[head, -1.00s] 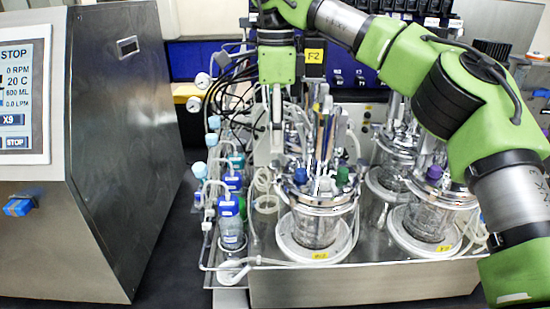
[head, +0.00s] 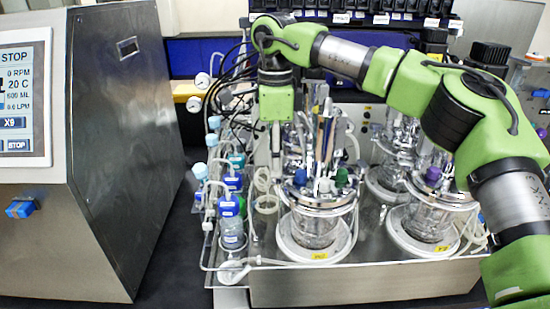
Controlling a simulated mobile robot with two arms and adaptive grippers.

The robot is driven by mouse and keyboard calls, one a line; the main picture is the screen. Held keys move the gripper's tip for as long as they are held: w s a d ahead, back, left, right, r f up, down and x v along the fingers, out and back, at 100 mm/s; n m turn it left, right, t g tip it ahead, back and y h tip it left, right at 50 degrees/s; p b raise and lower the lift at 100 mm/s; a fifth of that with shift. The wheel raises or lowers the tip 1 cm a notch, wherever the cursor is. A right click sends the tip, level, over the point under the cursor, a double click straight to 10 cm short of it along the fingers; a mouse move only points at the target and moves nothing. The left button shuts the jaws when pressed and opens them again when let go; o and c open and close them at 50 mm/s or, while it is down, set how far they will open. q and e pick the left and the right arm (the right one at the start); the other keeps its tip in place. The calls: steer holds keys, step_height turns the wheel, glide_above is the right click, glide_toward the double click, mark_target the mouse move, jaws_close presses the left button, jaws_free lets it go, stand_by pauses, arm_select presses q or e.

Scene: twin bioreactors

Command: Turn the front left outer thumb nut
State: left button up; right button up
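The front left bioreactor (head: 314,228) is a glass vessel with a shiny metal lid (head: 318,201), standing on a white ring base. Blue, purple and green caps and upright metal tubes crowd the lid. The thumb nuts on its rim are too small to tell apart. My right gripper (head: 276,172) points straight down at the lid's left rear side, beside the tubes. Its fingers look slim and close together from here, so I cannot tell whether they are open or touching a nut. My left gripper is not in view.
Small bottles with blue caps (head: 229,205) and tubing stand close on the left. Other vessels (head: 427,220) stand to the right, partly behind my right arm. A metal cabinet with a screen (head: 22,95) fills the far left. Pressure gauges (head: 194,103) are behind the bottles.

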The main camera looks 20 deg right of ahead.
steer(key=m+b, duration=0.1)
steer(key=m, duration=0.3)
steer(key=m+b, duration=0.1)
steer(key=m, duration=0.3)
steer(key=shift+m, duration=0.4)
steer(key=m, duration=0.4)
steer(key=shift+m+b, duration=0.3)
steer(key=shift+b, duration=0.1)
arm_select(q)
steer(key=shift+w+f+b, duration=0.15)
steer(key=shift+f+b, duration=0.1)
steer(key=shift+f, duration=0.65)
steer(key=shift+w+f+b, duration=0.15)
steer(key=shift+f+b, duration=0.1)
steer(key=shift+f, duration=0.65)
arm_select(e)
steer(key=shift+m, duration=2.2)
steer(key=o, duration=1.1)
steer(key=shift+r, duration=0.1)
